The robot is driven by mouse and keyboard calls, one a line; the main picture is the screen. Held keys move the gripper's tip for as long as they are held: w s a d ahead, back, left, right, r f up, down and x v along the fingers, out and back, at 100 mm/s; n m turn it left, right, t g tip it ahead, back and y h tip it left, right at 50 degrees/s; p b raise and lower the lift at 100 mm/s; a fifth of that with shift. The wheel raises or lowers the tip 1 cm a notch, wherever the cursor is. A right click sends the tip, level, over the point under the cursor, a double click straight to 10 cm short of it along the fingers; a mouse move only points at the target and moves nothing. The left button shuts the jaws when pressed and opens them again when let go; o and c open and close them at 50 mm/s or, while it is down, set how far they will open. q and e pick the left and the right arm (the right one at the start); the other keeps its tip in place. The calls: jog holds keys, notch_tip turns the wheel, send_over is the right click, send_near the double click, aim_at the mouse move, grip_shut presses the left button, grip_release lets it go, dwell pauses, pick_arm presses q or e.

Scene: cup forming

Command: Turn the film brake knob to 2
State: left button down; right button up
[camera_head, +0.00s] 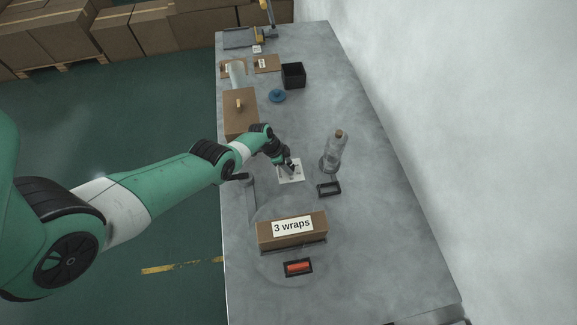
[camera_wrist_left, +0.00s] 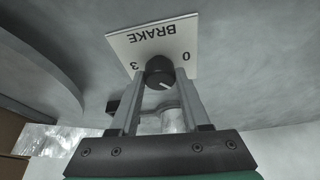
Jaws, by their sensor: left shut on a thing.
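The brake knob (camera_wrist_left: 159,70) is round and black with a short white pointer line. It stands on a white plate (camera_wrist_left: 150,42) marked BRAKE, with 0 and 3, which read upside down in the left wrist view. The pointer line is at the knob's lower right edge in that view, away from the word BRAKE. My left gripper (camera_wrist_left: 159,77) is shut on the knob, one finger on each side. In the head view my left gripper (camera_head: 287,168) reaches down over the plate (camera_head: 291,178) and hides the knob. My right gripper is not in view.
A brown box labelled "3 wraps" (camera_head: 291,230) and a red item in a black frame (camera_head: 298,267) lie in front of the plate. A clear bottle (camera_head: 332,155) stands to the right. A box (camera_head: 240,115), blue disc (camera_head: 277,96) and black bin (camera_head: 293,75) are farther back.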

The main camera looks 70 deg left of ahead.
pick_arm(q)
jog(key=shift+f+m+h+b, duration=0.15)
jog(key=shift+m+h+b, duration=0.15)
jog(key=shift+m+b, duration=0.6)
jog(key=shift+c, duration=1.8)
grip_release()
jog(key=p+v, duration=1.2)
jog(key=shift+w, duration=0.25)
